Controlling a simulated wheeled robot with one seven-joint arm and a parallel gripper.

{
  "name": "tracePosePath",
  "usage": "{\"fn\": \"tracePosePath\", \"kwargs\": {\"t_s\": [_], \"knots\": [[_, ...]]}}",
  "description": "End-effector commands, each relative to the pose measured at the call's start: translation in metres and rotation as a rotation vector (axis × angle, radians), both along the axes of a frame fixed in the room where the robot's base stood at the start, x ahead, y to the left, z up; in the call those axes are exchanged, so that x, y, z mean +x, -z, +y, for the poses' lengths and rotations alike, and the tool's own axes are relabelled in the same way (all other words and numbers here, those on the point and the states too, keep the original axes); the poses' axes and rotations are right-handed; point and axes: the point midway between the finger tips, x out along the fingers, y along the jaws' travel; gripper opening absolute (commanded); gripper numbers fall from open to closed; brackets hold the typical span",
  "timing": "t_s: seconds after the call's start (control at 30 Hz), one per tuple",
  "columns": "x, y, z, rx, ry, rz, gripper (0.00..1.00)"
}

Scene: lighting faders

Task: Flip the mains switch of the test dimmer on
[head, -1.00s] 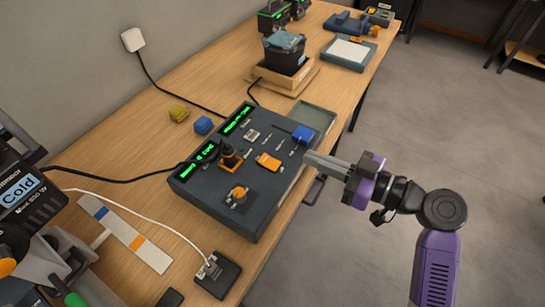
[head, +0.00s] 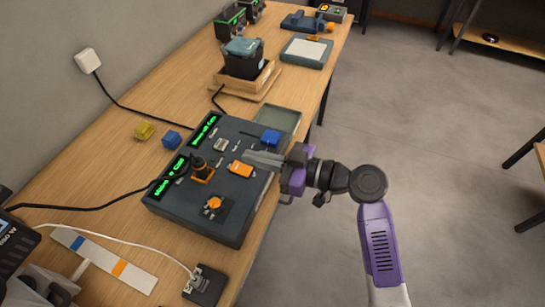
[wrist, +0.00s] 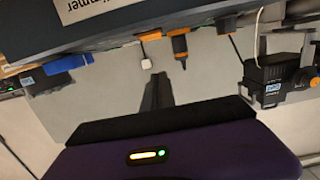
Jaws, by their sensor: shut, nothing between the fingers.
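The test dimmer looks to be the dark console (head: 195,222) on the bench, with two green-lit displays. On its top are a black knob on an orange base (head: 201,170), an orange knob (head: 214,204), an orange block (head: 240,169), a blue block (head: 270,138) and small pale levers. I cannot tell which part is the mains switch or its position. My gripper (head: 246,157) is shut and empty, its fingertips above the console beside the orange block; contact is unclear. In the wrist view my shut fingers (wrist: 157,90) point past a dark panel with a white label ending "immer" (wrist: 95,10).
Yellow (head: 145,131) and blue (head: 171,141) blocks lie behind the console. A black power box (head: 205,285) with a white cable sits in front. Open floor lies to the right.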

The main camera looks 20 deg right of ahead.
Motion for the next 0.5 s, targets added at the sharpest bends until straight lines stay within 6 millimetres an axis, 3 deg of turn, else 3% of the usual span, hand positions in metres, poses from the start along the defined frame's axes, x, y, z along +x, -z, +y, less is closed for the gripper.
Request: {"fn": "tracePosePath", "kwargs": {"t_s": [0.13, 0.3, 0.5], "knots": [[0.017, 0.001, 0.024, -0.001, -0.003, 0.001, 0.00], [0.019, 0.028, 0.025, 0.002, 0.000, 0.005, 0.00], [0.020, 0.041, 0.026, 0.001, 0.000, 0.001, 0.00]]}}
